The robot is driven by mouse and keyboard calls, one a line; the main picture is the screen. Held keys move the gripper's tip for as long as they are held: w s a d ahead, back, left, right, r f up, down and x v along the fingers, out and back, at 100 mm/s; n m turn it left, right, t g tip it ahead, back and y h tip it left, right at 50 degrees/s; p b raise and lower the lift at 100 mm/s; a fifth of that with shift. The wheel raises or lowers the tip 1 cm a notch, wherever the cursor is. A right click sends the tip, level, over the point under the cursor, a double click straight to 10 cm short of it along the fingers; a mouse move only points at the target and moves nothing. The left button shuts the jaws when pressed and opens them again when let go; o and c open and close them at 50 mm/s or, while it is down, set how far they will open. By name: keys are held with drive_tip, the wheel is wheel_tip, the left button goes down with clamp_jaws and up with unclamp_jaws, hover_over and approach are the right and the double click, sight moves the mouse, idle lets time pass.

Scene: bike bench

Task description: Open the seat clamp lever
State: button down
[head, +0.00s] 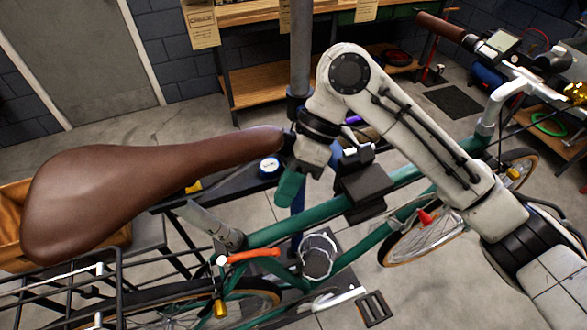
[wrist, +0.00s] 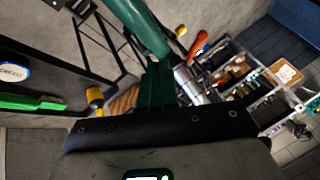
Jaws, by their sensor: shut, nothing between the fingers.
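The seat clamp lever (head: 253,256) is orange-red and sticks out to the right from the collar where the silver seat post (head: 205,222) enters the green frame. The lever also shows in the wrist view (wrist: 198,44), beyond and right of the fingers. My gripper (head: 288,190) has green fingers and is shut and empty. It hangs above the top tube, just right of the saddle's nose, apart from the lever and up from it in the picture. In the wrist view the fingers (wrist: 155,86) are together at the middle.
The brown saddle (head: 140,185) fills the left, close to my gripper. A black stand clamp (head: 362,188) grips the green top tube (head: 290,232). A wire rack (head: 60,285) is at lower left, handlebars (head: 505,90) at upper right. A workbench (head: 265,12) stands behind.

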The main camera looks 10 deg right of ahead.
drive_tip(key=x, duration=0.3)
drive_tip(key=shift+s+a+f, duration=0.1)
drive_tip(key=shift+s+f, duration=0.05)
drive_tip(key=s+p, duration=0.1)
drive_tip(key=s+a+p, duration=0.1)
drive_tip(key=s, duration=0.1)
drive_tip(key=shift+f, duration=0.1)
drive_tip(key=shift+s+a, duration=0.1)
drive_tip(key=shift+s, duration=0.45)
